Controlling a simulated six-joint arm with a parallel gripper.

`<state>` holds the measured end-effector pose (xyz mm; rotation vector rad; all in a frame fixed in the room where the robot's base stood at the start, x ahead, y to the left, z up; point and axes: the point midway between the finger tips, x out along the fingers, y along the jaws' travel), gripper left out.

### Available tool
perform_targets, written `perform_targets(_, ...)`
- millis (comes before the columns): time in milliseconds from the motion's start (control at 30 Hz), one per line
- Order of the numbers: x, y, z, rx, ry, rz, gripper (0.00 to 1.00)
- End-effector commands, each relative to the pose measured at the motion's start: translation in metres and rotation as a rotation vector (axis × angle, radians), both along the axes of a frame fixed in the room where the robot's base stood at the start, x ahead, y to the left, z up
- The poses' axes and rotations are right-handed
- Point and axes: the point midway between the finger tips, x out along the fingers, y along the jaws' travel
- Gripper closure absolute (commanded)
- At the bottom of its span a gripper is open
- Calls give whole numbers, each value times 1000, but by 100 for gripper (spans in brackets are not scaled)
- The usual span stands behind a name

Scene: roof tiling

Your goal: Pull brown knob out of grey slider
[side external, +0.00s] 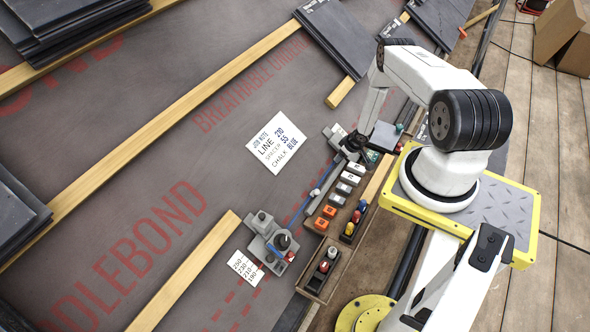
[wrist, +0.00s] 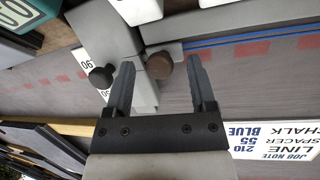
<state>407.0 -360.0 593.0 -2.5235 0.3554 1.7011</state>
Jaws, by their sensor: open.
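In the wrist view the brown knob (wrist: 159,66) sits on the grey slider (wrist: 138,42), lying between the fingertips of my gripper (wrist: 161,64). The fingers are apart, one on each side of the knob, with visible gaps; I cannot tell whether the tips reach its depth. A black knob (wrist: 101,76) sticks out of the slider's left side, outside the left finger.
A wooden tray (side external: 308,240) holds orange, grey and white blocks beside the rail. A job note card (side external: 277,142) lies left of it. Wooden battens (side external: 180,115) cross the dark roof sheet.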

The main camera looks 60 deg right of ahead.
Motion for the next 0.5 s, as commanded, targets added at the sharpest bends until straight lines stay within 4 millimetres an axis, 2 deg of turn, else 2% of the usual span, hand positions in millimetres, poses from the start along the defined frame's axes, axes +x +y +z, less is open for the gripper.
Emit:
perform_targets(200,0,0,0,0,0,0,28)
perform_targets(367,0,0,0,0,0,0,79)
perform_targets(400,0,0,0,0,0,0,92)
perform_targets(433,0,0,0,0,0,0,100)
perform_targets(500,0,0,0,0,0,0,100)
